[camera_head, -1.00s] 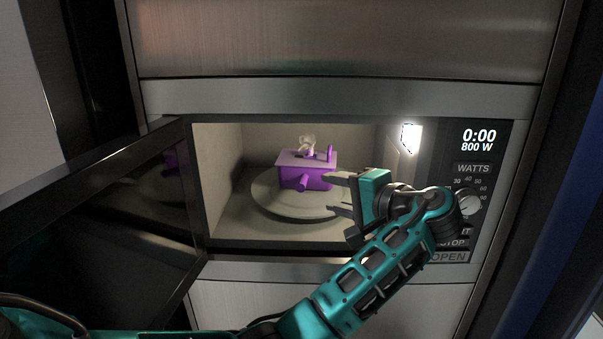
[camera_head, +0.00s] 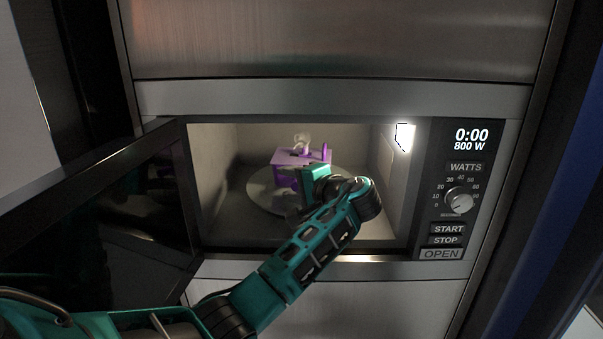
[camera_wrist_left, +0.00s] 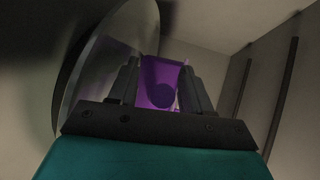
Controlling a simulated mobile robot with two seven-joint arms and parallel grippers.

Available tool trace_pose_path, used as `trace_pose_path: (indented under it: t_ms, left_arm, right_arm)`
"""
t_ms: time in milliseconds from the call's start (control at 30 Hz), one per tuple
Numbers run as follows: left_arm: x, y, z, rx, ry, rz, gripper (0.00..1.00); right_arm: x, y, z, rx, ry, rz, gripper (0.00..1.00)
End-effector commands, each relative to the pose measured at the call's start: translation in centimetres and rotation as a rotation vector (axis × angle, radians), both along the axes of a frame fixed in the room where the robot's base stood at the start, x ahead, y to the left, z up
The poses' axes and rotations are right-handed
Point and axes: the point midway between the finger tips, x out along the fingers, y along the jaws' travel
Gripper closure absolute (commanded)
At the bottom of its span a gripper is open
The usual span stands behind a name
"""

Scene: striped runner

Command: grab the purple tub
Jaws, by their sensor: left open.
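The purple tub (camera_head: 290,159) sits on the round turntable plate (camera_head: 262,196) inside the open microwave. It has a flat lid with a small pale piece on top. My left gripper (camera_head: 300,188) is inside the microwave at the tub's near right side and hides part of it. In the left wrist view the purple tub (camera_wrist_left: 160,84) shows between the two dark fingers of my left gripper (camera_wrist_left: 160,80), which are apart. I cannot tell whether the fingers touch it. My right gripper is not in view.
The microwave door (camera_head: 110,210) is swung open to the left. The control panel (camera_head: 460,190) is at the right and reads 0:00. The cavity's side walls and lower front edge (camera_head: 370,250) surround my arm. Free room shows right of the turntable.

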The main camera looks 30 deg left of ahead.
Motion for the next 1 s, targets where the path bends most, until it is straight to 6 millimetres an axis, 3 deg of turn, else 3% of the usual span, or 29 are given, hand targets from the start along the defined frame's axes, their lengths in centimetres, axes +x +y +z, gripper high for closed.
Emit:
trace_pose_path:
  t_ms: [167,667,1000]
  left_arm:
    - [0.03,-0.05,0.01,0.000,-0.001,-0.001,0.53]
    - [0.02,-0.11,0.03,0.000,0.000,-0.002,1.00]
    - [0.06,-0.12,0.19,0.002,-0.005,-0.002,1.00]
  right_arm:
    - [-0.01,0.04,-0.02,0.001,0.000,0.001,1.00]
    - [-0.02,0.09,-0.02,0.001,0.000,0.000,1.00]
    - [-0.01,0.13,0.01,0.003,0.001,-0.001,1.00]
